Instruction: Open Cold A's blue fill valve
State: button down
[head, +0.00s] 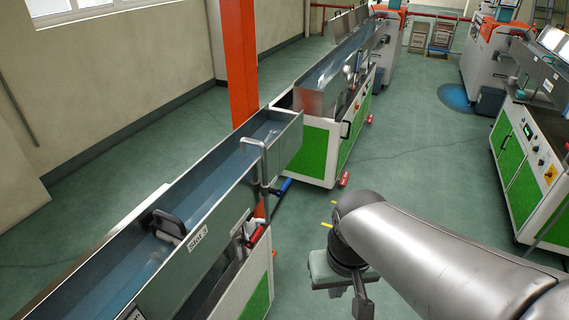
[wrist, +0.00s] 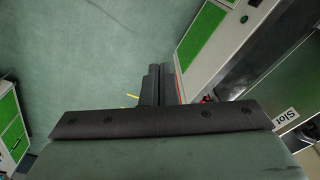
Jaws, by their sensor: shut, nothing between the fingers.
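A small blue valve handle (head: 282,187) sticks out at the foot of a bent metal pipe (head: 264,160) on the near water trough (head: 212,252). No "Cold A" label is readable. A red handle (head: 257,236) sits lower on the same trough's side. My gripper (head: 350,304) is to the right of the trough and apart from both handles. In the wrist view its fingers (wrist: 161,82) are together and empty, with floor behind them. A small red part (wrist: 207,98) shows just right of the fingers there. The blue handle is not visible in the wrist view.
An orange post (head: 239,60) stands behind the near trough. A second trough on a green-panelled cabinet (head: 318,150) stands farther back. Another green-panelled cabinet (head: 525,165) is at the right. The green floor (head: 420,150) between the rows is clear.

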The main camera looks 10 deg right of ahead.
jog(key=w+a+f+m+y+b, duration=0.1)
jog(key=w+f+m+y+b, duration=0.45)
jog(key=w, duration=0.75)
jog(key=w+f+m+y+b, duration=0.2)
jog(key=w+f+m+b, duration=0.5)
jog(key=w, duration=0.6)
jog(key=w+d+f+m+t+y+b, duration=0.1)
jog(key=w+d+f+m+t+y, duration=0.1)
jog(key=w+d+m, duration=0.3)
jog(key=w+d+f+m+t+y+b, duration=0.2)
jog(key=w+d+f+m+t, duration=0.3)
jog(key=w, duration=0.7)
jog(key=shift+d+m, duration=0.15)
jog(key=shift+m, duration=0.8)
jog(key=w+a+p, duration=0.2)
jog(key=w+a, duration=0.3)
jog(key=a, duration=0.3)
jog(key=shift+r, duration=0.3)
